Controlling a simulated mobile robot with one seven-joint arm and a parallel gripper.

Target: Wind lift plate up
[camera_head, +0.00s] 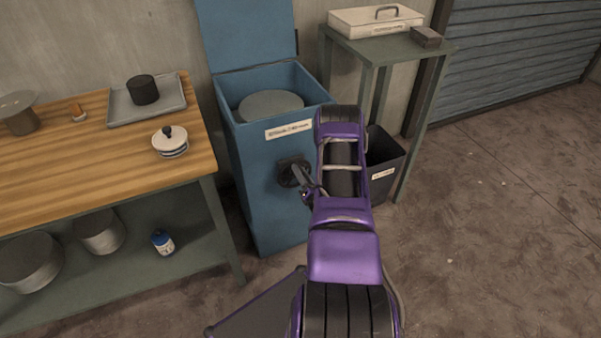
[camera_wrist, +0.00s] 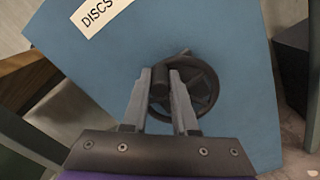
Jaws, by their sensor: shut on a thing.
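The blue cabinet (camera_head: 260,190) stands open at the top, with its lid tilted back. A round grey plate (camera_head: 270,104) sits inside, a little below the rim. A dark handwheel (camera_head: 292,171) is on the cabinet's front. In the wrist view the handwheel (camera_wrist: 208,88) has a knob (camera_wrist: 160,88) at its left side. My gripper (camera_wrist: 160,82) is shut on that knob, one finger on each side. In the head view my purple arm hides part of the cabinet's right side, and the gripper is small beside the wheel.
A wooden bench (camera_head: 60,165) stands left, with a tray (camera_head: 118,108) and a lidded white pot (camera_head: 170,142). A dark bin (camera_head: 385,155) and a green stand (camera_head: 350,50) are right of the cabinet. The floor at right is clear.

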